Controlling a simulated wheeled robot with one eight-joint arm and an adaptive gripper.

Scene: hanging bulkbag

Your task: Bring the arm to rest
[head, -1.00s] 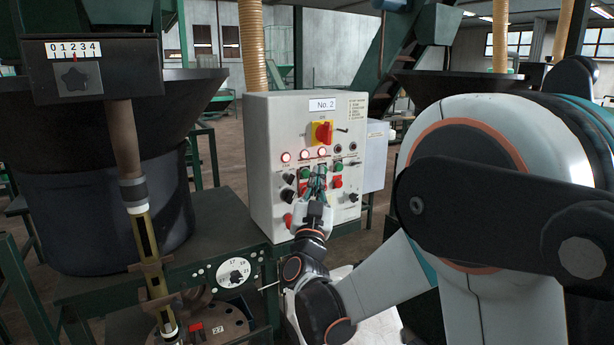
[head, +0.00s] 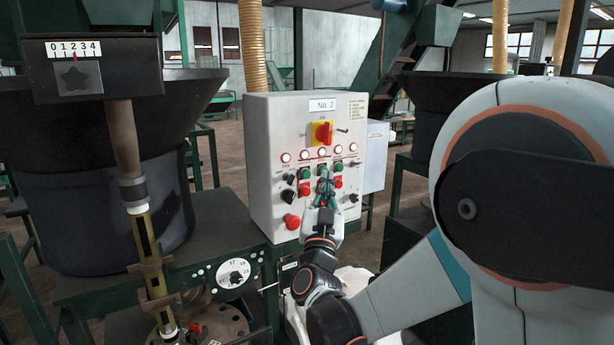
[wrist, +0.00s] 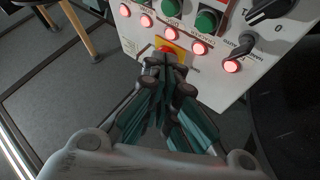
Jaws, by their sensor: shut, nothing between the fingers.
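My gripper (head: 324,190) is in front of the control panel (head: 262,190) marked No. 2, its teal fingers closed together with nothing between them. In the head view it covers part of the middle of the button rows. In the wrist view the gripper (wrist: 170,75) points towards the panel face, its tips overlapping the red and yellow rotary switch (wrist: 172,47). I cannot tell whether the tips touch the panel. In the head view the whole row of red lamps (head: 322,152) is lit.
Green buttons (head: 306,173), red buttons and black knobs (head: 289,195) surround the gripper. A red mushroom button (head: 291,222) is at lower left. A dark hopper (head: 130,190) and green frame stand left. A grey box (head: 376,155) is right of the panel.

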